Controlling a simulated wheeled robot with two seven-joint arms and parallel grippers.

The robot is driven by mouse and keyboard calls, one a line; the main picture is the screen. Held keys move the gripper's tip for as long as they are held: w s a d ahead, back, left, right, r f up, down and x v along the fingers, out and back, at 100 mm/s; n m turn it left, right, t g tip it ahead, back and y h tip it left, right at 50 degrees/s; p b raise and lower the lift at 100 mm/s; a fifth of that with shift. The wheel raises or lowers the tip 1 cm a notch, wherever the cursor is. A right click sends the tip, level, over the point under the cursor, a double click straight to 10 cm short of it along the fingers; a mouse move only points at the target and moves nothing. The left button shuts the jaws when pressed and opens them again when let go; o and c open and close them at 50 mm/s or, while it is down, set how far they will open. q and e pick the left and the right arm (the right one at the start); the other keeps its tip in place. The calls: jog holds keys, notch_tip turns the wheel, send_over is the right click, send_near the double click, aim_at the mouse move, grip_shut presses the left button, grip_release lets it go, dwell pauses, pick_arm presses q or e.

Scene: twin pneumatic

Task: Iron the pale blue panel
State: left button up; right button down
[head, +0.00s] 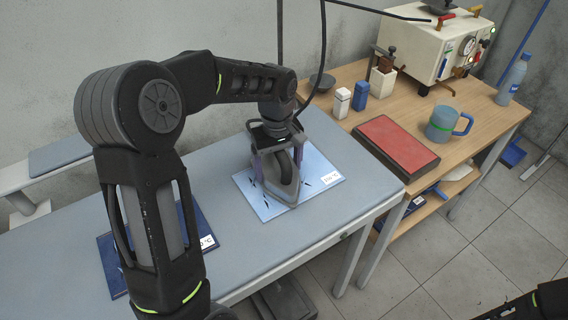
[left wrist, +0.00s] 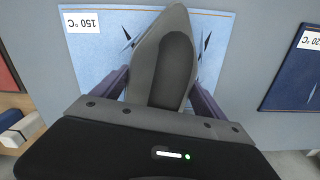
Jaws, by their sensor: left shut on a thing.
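The pale blue panel (head: 259,204) lies flat on the grey ironing table, with dark crease-like marks and a white temperature label; it also shows in the left wrist view (left wrist: 97,52), where the label reads 150 °C. The grey iron (head: 284,186) is over the panel, tip toward the front edge; I cannot tell whether its sole touches the cloth. It fills the middle of the left wrist view (left wrist: 161,60). My left gripper (head: 275,155) is shut on the iron from above, with a purple finger on each side. The iron and gripper hide the panel's middle.
A dark blue panel (head: 112,268) lies left on the ironing table (head: 218,174), partly behind my arm. The wooden table (head: 343,75) at right holds a red-topped pad (head: 396,139), a blue mug (head: 440,125), a bottle (head: 512,80) and a boiler unit (head: 425,50). A hose hangs above the iron.

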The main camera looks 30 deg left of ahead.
pick_arm(q)
jog(key=shift+s+a+f, duration=0.1)
jog(key=shift+s+a, duration=0.05)
jog(key=shift+s, duration=0.15)
jog(key=shift+s+a, duration=0.35)
jog(key=shift+s, duration=0.35)
jog(key=shift+s+a, duration=0.25)
jog(key=shift+s, duration=0.25)
jog(key=shift+s+a, duration=0.25)
jog(key=shift+s, duration=0.2)
jog(key=shift+s+a+r+b, duration=0.15)
jog(key=shift+s+a, duration=0.3)
jog(key=shift+s, duration=0.35)
jog(key=shift+s+a+r+b, duration=0.15)
jog(key=shift+s+a, duration=0.25)
jog(key=shift+s, duration=0.35)
jog(key=shift+w, duration=0.1)
jog(key=shift+w+a+f, duration=0.15)
jog(key=shift+a, duration=0.2)
